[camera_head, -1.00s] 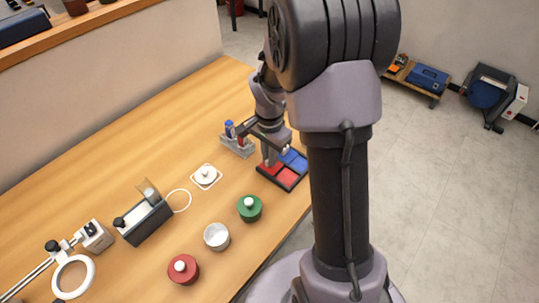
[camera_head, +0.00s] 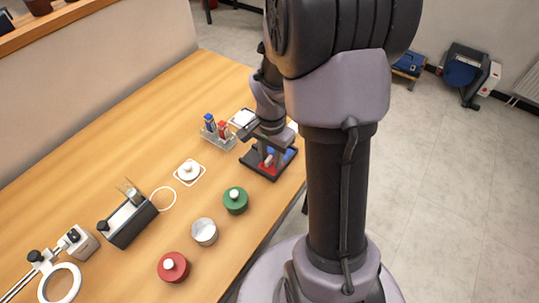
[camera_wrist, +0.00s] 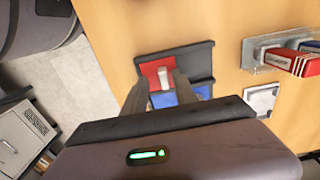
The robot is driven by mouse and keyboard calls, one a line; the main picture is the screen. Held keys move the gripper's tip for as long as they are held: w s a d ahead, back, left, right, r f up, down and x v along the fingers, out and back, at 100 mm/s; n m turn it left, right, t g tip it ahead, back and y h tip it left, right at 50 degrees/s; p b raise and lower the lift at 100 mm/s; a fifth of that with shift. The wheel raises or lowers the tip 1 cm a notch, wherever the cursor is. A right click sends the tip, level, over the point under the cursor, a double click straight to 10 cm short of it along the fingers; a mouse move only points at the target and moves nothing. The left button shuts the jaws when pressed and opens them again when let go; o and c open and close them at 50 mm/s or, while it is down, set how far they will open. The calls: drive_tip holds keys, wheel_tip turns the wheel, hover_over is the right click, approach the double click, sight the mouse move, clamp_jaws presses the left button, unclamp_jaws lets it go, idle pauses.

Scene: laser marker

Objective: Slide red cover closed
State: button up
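The red cover (camera_wrist: 158,65) lies in a dark tray and has a pale upright handle (camera_wrist: 163,77). In the head view the red cover (camera_head: 267,167) is partly hidden by my gripper. My gripper (camera_wrist: 161,77) is open over the tray, its fingers on either side of the handle, with small gaps visible. I cannot tell how deep the fingertips reach around the handle. A blue cover (camera_wrist: 188,94) lies beside the red one and is partly hidden by the fingers. A bare dark strip of the tray (camera_wrist: 196,63) shows to the right of the red cover.
A rack (camera_head: 218,139) with blue and red items stands left of the tray. The table's right edge is close to the tray.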

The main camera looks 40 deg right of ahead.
sight(270, 159)
wheel_tip(270, 159, up, 17)
drive_tip(key=p, duration=0.7)
drive_tip(key=shift+r, duration=0.2)
drive_tip(key=shift+w, duration=0.1)
